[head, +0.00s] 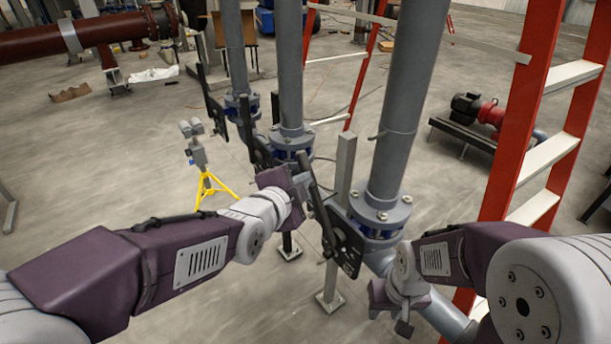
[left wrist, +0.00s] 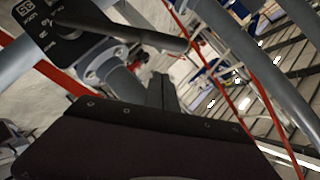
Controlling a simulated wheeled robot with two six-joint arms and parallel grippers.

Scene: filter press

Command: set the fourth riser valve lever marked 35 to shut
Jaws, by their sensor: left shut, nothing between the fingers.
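The nearest riser valve (head: 375,215) is a blue-bodied valve between grey flanges. Its dark lever (head: 318,195) slants up and left from a black plate (head: 348,250). In the left wrist view the plate (left wrist: 65,45) carries a marking that seems to read 35, plus smaller labels too blurred to read. The lever (left wrist: 130,32) crosses the top of that view. My left gripper (head: 303,184) is shut and empty, close beside the lever's upper part; its fingers (left wrist: 160,92) show below the lever, apparently apart from it. My right gripper (head: 403,318) hangs low right of the valve; its finger gap is unclear.
Two more risers with similar valves (head: 290,140) and levers stand behind. A grey post (head: 343,170) stands beside the nearest riser. A red ladder (head: 525,120) rises at the right. Open floor lies at the left.

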